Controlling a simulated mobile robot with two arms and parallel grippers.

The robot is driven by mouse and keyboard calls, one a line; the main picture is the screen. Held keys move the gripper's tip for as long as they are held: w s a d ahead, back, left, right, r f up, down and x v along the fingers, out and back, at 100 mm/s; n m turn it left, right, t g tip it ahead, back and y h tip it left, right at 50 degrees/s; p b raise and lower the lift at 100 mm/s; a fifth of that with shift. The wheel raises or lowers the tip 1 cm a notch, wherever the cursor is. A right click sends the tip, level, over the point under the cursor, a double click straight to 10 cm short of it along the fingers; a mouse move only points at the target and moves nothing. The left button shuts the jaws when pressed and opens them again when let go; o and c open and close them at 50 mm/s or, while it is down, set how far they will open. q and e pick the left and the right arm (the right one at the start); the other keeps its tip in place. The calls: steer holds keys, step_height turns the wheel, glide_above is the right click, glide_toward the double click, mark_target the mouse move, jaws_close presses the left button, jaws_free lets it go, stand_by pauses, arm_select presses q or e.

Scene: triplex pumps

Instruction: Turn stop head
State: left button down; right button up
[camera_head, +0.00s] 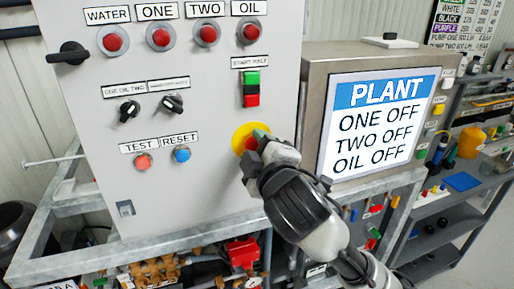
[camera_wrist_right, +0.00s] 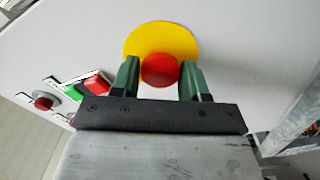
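The stop head is a red round button on a yellow disc on the grey panel front. In the right wrist view the red stop head (camera_wrist_right: 160,70) sits between the two green fingertips of my right gripper (camera_wrist_right: 160,78), with the yellow disc (camera_wrist_right: 162,38) behind it. The fingers stand on either side of the head; a small gap seems to show at the right finger, and contact is not clear. In the head view my right gripper (camera_head: 257,147) covers most of the stop head, and part of the yellow disc (camera_head: 240,136) shows. My left gripper is not in view.
The control panel (camera_head: 200,190) carries red lamps, selector switches, test and reset buttons, and a green-red start/halt switch (camera_head: 251,88) above the stop head. A screen (camera_head: 380,120) reading PLANT stands right of it. A metal frame (camera_head: 180,240) with pipes lies below.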

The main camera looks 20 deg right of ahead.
steer(key=c, duration=0.4)
steer(key=m+p, duration=0.2)
steer(key=m, duration=0.3)
steer(key=shift+c, duration=0.2)
steer(key=o, duration=0.9)
steer(key=shift+w, duration=0.1)
steer(key=shift+o, duration=0.2)
steer(key=s+p, duration=1)
steer(key=p, duration=0.1)
steer(key=shift+s+d, duration=0.2)
steer(key=shift+s, duration=0.2)
